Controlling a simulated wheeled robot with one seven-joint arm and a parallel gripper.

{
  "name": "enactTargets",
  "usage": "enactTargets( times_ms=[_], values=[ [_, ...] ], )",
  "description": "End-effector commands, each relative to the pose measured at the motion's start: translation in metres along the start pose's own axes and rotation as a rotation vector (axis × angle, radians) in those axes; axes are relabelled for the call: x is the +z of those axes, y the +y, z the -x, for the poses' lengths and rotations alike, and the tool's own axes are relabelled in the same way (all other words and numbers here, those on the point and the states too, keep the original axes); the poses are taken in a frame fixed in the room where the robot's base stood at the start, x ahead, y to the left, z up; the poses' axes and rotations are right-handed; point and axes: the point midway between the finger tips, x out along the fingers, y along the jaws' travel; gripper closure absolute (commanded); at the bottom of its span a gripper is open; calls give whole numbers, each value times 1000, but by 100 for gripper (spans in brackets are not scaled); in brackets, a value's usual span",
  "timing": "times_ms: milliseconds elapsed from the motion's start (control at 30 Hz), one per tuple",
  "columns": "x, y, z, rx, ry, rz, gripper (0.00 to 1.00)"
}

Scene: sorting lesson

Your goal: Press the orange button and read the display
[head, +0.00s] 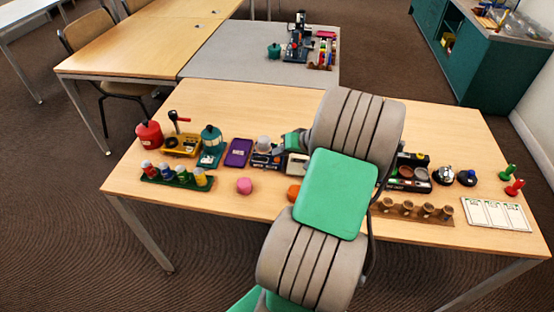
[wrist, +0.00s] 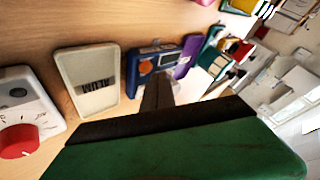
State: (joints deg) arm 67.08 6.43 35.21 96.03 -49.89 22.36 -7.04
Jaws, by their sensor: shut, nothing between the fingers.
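In the wrist view a dark blue device (wrist: 133,72) stands on the table with a round orange button (wrist: 146,67) on its face. A small panel with a lighter strip sits beside the button; I cannot read anything on it. My gripper (wrist: 157,84) is shut and empty, its dark fingertips close in front of the device, just below the button in the picture. I cannot tell whether they touch it. In the head view the dark blue device (head: 262,161) is partly hidden by my arm, and its button cannot be made out.
A cream plate with dark lettering (wrist: 88,82) and a white box with a red knob (wrist: 20,140) stand left of the device. A purple case (head: 238,153) is beside it.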

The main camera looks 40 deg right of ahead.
Motion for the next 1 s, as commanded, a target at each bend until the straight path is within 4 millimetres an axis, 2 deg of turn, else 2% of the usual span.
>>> enactTargets(
  times_ms=[1000],
  values=[
    [7,7,-9,0,0,0,100]
  ],
)
